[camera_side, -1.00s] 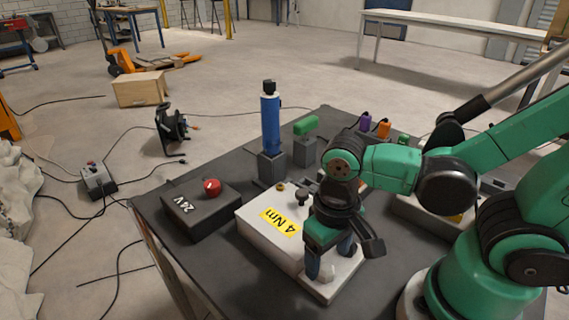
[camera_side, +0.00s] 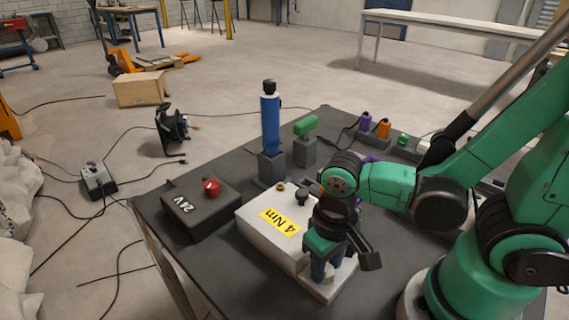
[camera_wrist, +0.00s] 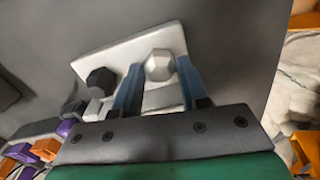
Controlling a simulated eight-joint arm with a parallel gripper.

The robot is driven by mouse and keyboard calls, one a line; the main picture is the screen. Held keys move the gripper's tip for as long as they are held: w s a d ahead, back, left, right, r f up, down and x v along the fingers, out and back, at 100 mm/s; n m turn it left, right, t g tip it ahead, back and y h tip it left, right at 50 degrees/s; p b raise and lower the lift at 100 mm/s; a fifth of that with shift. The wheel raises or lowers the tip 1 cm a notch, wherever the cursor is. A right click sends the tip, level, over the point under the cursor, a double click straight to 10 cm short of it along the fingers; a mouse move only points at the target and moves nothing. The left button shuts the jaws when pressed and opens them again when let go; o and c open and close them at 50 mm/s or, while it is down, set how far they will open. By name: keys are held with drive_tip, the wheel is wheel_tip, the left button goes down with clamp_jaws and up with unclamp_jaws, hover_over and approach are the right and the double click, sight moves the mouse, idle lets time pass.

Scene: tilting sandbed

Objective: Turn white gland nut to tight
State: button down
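The white gland nut (camera_wrist: 159,66) shows in the wrist view as a pale hexagonal nut at the near end of a light block (camera_side: 252,225) marked "4 Nm". My gripper (camera_wrist: 160,78) has one blue finger on each side of it, and the fingers look closed against its flanks. In the side view my gripper (camera_side: 328,272) points down at the block's front right, and its fingers mostly hide the nut. A dark hexagonal nut (camera_wrist: 101,82) stands left of my left finger in the wrist view.
A black 24V box with a red knob (camera_side: 211,187) stands left of the block. A blue cylinder (camera_side: 271,125) and a green-topped grey post (camera_side: 305,127) stand behind it. Purple and orange connectors (camera_side: 382,129) sit at the back right. The table front left is clear.

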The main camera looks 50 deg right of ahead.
idle(0.3)
drive_tip(key=m, duration=0.4)
drive_tip(key=shift+m, duration=0.4)
drive_tip(key=m, duration=0.4)
drive_tip(key=shift+m, duration=0.3)
drive_tip(key=m, duration=0.5)
drive_tip(key=shift+w, duration=0.1)
drive_tip(key=shift+m, duration=2.4)
drive_tip(key=shift+c, duration=2.3)
unclamp_jaws()
